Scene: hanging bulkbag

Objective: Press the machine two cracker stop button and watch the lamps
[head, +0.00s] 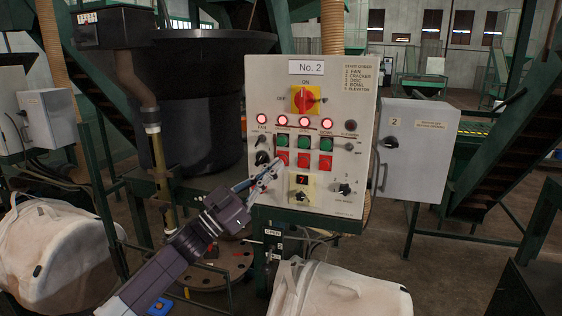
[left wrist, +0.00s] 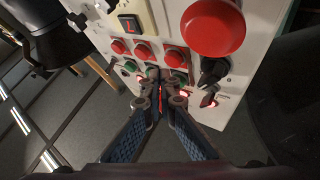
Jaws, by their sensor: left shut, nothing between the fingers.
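The machine two panel (head: 345,85), marked No. 2, carries a row of four lit red lamps (head: 305,121) and a dark one (head: 351,126) to their right. Below are three green buttons (head: 303,142) and three red buttons (head: 303,160). The left red button (head: 282,158) lies in the column under the second lamp; its label is too small to read. My left gripper (head: 274,168) is shut and empty, its tips just below and left of that button. In the left wrist view the tips (left wrist: 160,76) overlap the button area; contact cannot be told. My right gripper is not in view.
A red and yellow rotary switch (head: 305,99) sits above the lamps. A grey box (head: 425,140) adjoins the panel's right side. A white bulk bag (head: 340,292) is below.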

